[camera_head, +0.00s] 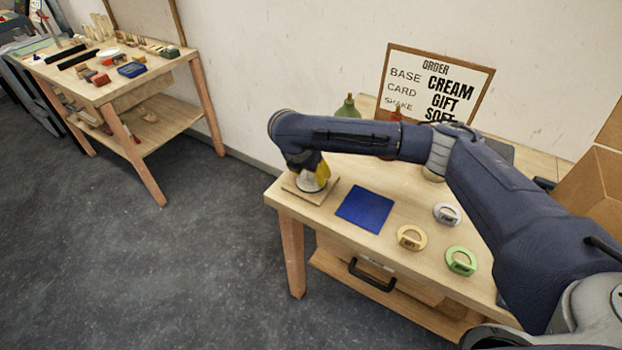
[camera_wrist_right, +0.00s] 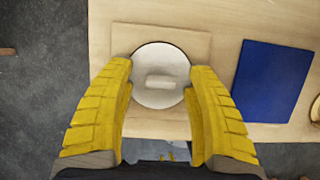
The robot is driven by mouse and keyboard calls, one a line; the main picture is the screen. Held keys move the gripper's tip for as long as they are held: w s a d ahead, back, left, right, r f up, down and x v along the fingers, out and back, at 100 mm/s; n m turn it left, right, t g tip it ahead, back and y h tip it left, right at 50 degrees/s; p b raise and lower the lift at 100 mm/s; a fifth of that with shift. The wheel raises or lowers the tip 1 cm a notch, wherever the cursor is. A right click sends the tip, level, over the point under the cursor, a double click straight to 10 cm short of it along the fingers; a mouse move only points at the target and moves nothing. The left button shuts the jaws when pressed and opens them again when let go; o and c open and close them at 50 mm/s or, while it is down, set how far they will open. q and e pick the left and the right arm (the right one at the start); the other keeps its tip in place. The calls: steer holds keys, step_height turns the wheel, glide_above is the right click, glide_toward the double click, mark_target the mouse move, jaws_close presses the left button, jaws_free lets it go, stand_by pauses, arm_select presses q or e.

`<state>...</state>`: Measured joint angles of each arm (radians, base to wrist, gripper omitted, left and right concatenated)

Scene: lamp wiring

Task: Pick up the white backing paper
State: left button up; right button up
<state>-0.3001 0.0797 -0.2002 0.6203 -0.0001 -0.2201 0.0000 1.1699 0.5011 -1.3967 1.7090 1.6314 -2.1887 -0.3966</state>
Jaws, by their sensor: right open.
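A white round piece (camera_wrist_right: 160,62) with a small pale block (camera_wrist_right: 160,82) at its middle lies on a square wooden board (camera_wrist_right: 140,33) in the right wrist view. I cannot tell whether this round piece is the white backing paper; no plain sheet of white paper shows apart from it. My right gripper (camera_wrist_right: 159,78) is open, its yellow fingers on either side of the piece. I cannot tell whether they touch it. In the head view the gripper (camera_head: 315,180) points down over the board (camera_head: 293,187) at the table's left corner, partly hiding the piece. My left gripper is out of view.
A blue square (camera_head: 365,209) lies right of the board. Grey (camera_head: 447,214), yellow (camera_head: 412,238) and green (camera_head: 461,261) rings lie on the table. A sign (camera_head: 434,85) and bottles (camera_head: 348,107) stand behind my right arm. Open floor lies left.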

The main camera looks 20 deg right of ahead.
steer(key=shift+f, duration=0.15)
jaws_close()
stand_by(0.4)
